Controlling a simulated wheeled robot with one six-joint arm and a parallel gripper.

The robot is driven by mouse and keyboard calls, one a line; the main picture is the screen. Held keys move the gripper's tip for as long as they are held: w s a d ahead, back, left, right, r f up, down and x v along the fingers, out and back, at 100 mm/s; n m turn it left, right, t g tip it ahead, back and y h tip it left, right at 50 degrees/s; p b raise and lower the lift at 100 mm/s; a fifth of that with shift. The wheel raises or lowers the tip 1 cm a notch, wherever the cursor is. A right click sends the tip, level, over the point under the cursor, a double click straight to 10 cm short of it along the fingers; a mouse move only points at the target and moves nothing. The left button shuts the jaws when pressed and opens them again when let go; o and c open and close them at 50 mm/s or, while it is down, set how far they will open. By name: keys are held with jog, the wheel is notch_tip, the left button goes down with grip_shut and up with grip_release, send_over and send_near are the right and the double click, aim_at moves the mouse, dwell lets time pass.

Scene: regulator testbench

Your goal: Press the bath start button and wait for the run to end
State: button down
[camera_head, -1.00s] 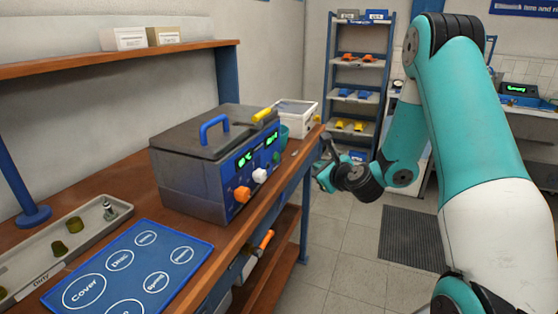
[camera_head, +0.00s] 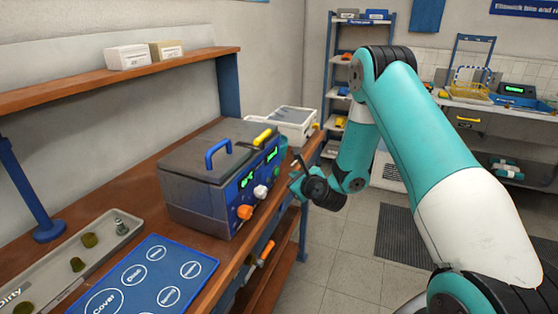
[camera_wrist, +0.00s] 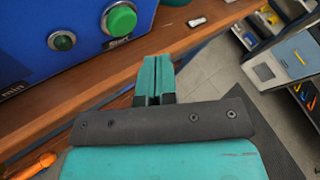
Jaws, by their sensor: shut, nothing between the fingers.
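The bath (camera_head: 205,190) is a dark grey box with a lid, a blue handle and a blue front panel, standing on the wooden bench. The panel carries green lit displays, an orange knob (camera_head: 245,212) and a white knob (camera_head: 260,191). In the wrist view the green start button (camera_wrist: 119,18), labelled "Start", sits on the blue panel beside a smaller dark green indicator (camera_wrist: 62,41). My gripper (camera_wrist: 155,62) is shut and empty, below and right of the button and apart from it. In the head view my gripper (camera_head: 296,178) is beside the bath's right end.
A blue mat (camera_head: 195,252) with labelled circles and a grey tray (camera_head: 58,262) with small parts lie left on the bench. A white bin (camera_head: 300,118) stands behind the bath. An orange-handled tool (camera_head: 266,250) is below the bench edge. The floor at right is open.

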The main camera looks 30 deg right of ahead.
jog(key=w+a+p, duration=0.1)
jog(key=p, duration=0.1)
jog(key=shift+w+a+p, duration=0.15)
jog(key=shift+w+p, duration=0.05)
jog(key=shift+p, duration=0.15)
jog(key=shift+w+a+r+p, duration=0.15)
jog(key=shift+w+a+p, duration=0.1)
jog(key=shift+p, duration=0.5)
dwell(1.5)
jog(key=shift+w, duration=0.1)
jog(key=shift+w+a+p, duration=0.3)
jog(key=shift+w+p, duration=0.05)
jog(key=shift+p, duration=0.6)
dwell(0.9)
jog(key=shift+s+d+b, duration=0.55)
jog(key=shift+s+b, duration=0.15)
jog(key=shift+b, duration=0.4)
